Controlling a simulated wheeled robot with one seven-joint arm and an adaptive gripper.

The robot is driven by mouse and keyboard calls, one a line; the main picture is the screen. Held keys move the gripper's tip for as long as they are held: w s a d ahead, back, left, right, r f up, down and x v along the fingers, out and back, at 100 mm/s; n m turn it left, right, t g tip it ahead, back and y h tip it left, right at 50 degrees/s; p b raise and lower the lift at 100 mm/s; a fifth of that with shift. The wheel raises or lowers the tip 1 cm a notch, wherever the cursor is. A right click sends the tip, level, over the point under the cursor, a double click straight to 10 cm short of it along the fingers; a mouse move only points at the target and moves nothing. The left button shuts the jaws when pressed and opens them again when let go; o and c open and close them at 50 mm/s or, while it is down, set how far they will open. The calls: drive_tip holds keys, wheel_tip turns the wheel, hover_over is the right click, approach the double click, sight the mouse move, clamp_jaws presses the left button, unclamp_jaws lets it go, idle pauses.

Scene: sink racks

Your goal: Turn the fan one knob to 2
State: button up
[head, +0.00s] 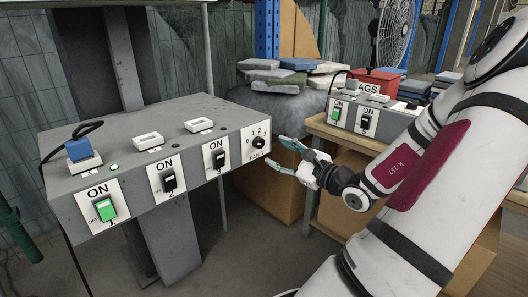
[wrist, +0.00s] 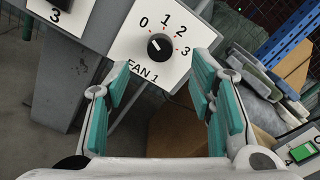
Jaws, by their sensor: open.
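The fan one knob (head: 258,142) is a small round black knob on a white plate at the right end of the grey control box (head: 195,118). In the wrist view the knob (wrist: 160,47) has a white mark that seems to point up and left, towards the 0. The numbers 0, 1, 2 and 3 run clockwise around it, with FAN 1 printed below. My gripper (head: 275,153) is open and empty, just right of the plate and apart from the knob. In the wrist view its teal-padded fingers (wrist: 162,68) spread either side of the knob, which lies ahead between them.
Three switches marked ON sit left of the knob; the first switch (head: 105,208) is lit green, the second (head: 168,180) and third (head: 218,158) are black. A blue plug (head: 79,149) sits on top. A second box (head: 367,118) stands on a wooden bench behind my gripper.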

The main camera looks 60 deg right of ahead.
sight(261, 144)
drive_tip(key=b+x, duration=0.2)
drive_tip(key=x, duration=0.4)
drive_tip(key=shift+w, duration=0.3)
drive_tip(key=c, duration=1.2)
